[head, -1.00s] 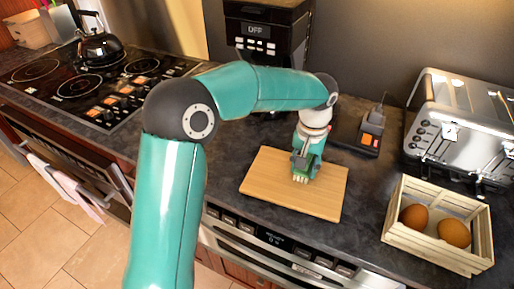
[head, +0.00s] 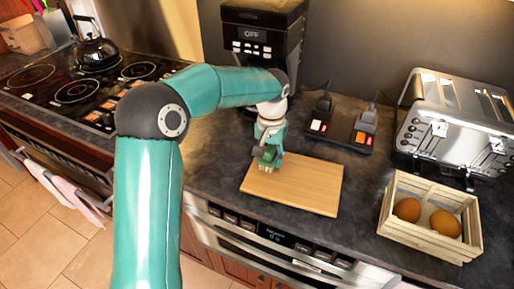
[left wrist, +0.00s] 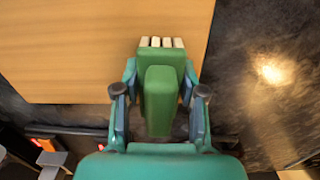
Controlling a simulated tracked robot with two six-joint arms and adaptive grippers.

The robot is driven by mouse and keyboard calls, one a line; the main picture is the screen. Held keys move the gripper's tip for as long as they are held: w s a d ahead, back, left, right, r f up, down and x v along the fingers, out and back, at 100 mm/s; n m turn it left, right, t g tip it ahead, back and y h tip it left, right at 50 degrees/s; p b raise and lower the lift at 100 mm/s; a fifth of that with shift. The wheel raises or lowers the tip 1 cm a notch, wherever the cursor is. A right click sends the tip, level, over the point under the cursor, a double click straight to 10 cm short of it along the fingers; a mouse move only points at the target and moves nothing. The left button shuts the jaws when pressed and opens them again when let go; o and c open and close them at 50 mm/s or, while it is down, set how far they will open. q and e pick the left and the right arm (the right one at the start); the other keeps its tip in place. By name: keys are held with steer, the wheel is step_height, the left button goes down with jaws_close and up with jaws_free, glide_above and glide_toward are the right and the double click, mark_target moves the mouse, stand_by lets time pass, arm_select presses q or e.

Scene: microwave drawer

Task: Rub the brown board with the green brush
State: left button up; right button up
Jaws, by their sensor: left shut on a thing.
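The brown board (head: 305,188) lies flat on the dark counter in the head view, and part of it shows in the left wrist view (left wrist: 70,50). My left gripper (head: 268,152) is at the board's far left part. In the left wrist view my left gripper (left wrist: 160,105) is shut on the green brush (left wrist: 160,65), with a finger on each side of it. The brush's pale bristles (left wrist: 160,42) point toward the board near its edge; I cannot tell whether they touch it. The brush also shows in the head view (head: 267,158). My right gripper is not in view.
A wooden crate (head: 405,233) with two brown eggs stands right of the board. A silver toaster (head: 455,120), a power strip (head: 340,133) and a coffee machine (head: 262,45) stand behind. A stovetop with a kettle (head: 97,50) is at the left.

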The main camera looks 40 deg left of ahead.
arm_select(q)
steer(key=shift+s+a, duration=0.15)
steer(key=shift+a, duration=0.3)
step_height(320, 180, up, 3)
steer(key=shift+f+p, duration=0.15)
steer(key=shift+p, duration=0.75)
step_height(320, 180, up, 6)
steer(key=p, duration=0.4)
steer(key=shift+f, duration=0.25)
